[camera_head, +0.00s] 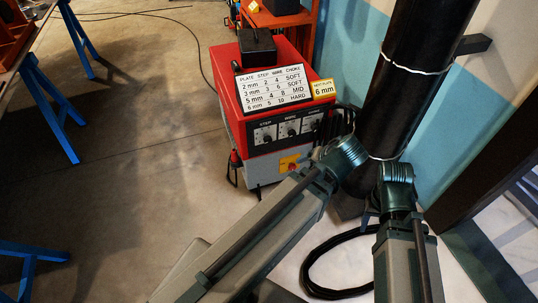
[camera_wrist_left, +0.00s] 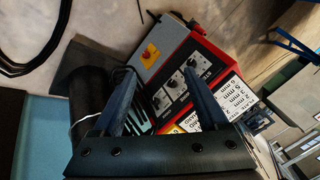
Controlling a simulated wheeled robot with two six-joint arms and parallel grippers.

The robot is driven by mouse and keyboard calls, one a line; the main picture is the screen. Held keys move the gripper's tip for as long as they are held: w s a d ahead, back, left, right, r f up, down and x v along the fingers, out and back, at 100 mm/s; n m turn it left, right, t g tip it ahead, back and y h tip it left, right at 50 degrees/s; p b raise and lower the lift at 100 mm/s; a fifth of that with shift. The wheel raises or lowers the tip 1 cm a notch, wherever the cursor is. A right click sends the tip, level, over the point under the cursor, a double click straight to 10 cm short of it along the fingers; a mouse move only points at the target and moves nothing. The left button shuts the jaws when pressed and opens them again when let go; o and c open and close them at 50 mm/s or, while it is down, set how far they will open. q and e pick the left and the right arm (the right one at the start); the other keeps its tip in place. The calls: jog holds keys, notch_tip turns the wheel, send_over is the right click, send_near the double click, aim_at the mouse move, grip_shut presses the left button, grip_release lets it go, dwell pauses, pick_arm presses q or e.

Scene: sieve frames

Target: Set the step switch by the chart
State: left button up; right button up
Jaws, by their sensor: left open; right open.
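The red machine (camera_head: 230,110) carries a chart (camera_head: 272,86) with columns plate, step, wire and choke. Its 6 mm row reads step 5, wire 10, hard. A yellow card (camera_head: 323,89) reads 6 mm. Below, the step switch (camera_head: 265,134) is the leftmost of the panel's three knobs; I cannot read its setting. In the left wrist view the step switch (camera_wrist_left: 192,61) is by the right finger's tip; contact cannot be told. My left gripper (camera_wrist_left: 163,72) is open and empty, facing the panel. My right gripper (camera_head: 371,211) is mostly hidden behind its wrist, near the black column.
A black column (camera_head: 410,75) stands right of the machine, with black cable (camera_head: 312,268) on the floor below. A dark box (camera_head: 258,48) sits on the machine. A yellow plate with a red switch (camera_head: 291,163) is below the knobs.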

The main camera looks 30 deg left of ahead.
pick_arm(q)
jog(key=w+a+f+n+t+y+b, duration=0.5)
jog(key=a+f+b, duration=0.65)
jog(key=b, duration=0.65)
jog(key=t+y+b, duration=0.3)
jog(key=b, duration=1.6)
send_near(269, 141)
jog(key=v, duration=0.3)
jog(key=shift+s+f+n, duration=0.1)
jog(key=shift+f+n, duration=0.2)
jog(key=shift+f, duration=0.1)
jog(key=x, duration=1.3)
jog(key=shift+w+a+r, duration=0.25)
jog(key=shift+w+r, duration=0.05)
jog(key=shift+c, duration=0.3)
grip_shut()
